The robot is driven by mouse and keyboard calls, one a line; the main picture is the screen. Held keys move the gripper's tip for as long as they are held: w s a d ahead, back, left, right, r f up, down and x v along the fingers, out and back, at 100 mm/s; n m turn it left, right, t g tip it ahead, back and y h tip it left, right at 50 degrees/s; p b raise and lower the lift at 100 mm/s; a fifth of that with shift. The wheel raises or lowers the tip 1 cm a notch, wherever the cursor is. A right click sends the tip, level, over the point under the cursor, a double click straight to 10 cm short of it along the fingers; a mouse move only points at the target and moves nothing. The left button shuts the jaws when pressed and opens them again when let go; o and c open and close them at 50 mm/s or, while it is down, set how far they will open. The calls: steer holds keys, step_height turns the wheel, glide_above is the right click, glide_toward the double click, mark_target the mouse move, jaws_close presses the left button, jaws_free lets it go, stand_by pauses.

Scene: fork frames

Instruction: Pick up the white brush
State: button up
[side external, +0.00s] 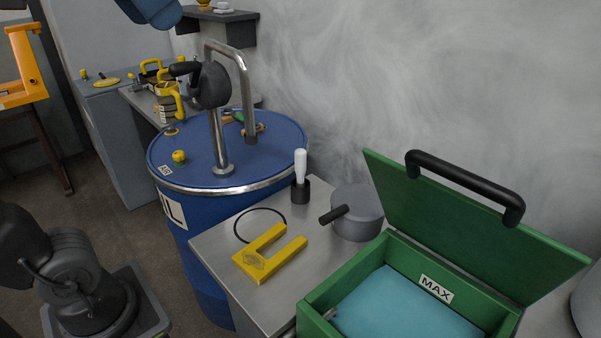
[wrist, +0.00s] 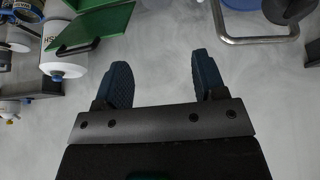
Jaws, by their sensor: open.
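The white brush (side external: 301,168) stands upright on the metal table, its white handle up and its dark end down, between the blue barrel and a grey pot. I cannot make it out in the wrist view. My gripper (wrist: 160,60) shows in the wrist view with two blue, ridged fingers spread apart and nothing between them. In the side view only a blue part shows at the top edge, high above the barrel and well away from the brush; I cannot tell whether it is a finger.
The grey pot (side external: 357,212) stands close right of the brush. A yellow U-shaped piece (side external: 262,262) and a black ring (side external: 240,225) lie in front. An open green box (side external: 318,313) is at right. The blue barrel (side external: 190,230) carries a tall metal pipe (side external: 248,95).

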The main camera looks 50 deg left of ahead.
mark_target(301, 160)
steer(key=w+a+m+t+y, duration=0.1)
steer(key=w+a+m+y, duration=0.3)
steer(key=w+m, duration=0.3)
steer(key=w+a+m+t+y, duration=0.2)
steer(key=w+a+m+y, duration=0.25)
steer(key=w, duration=0.35)
steer(key=w+m+t+y, duration=0.2)
steer(key=w+m+t, duration=0.4)
steer(key=w+m, duration=0.85)
step_height(301, 160, down, 43)
steer(key=s+m, duration=0.2)
steer(key=m, duration=0.1)
steer(key=x, duration=0.8)
steer(key=shift+w+d+r, duration=0.1)
steer(key=shift+d+r, duration=0.15)
steer(key=x, duration=0.5)
steer(key=shift+a+f, duration=0.1)
steer(key=shift+a, duration=0.1)
steer(key=c, duration=1)
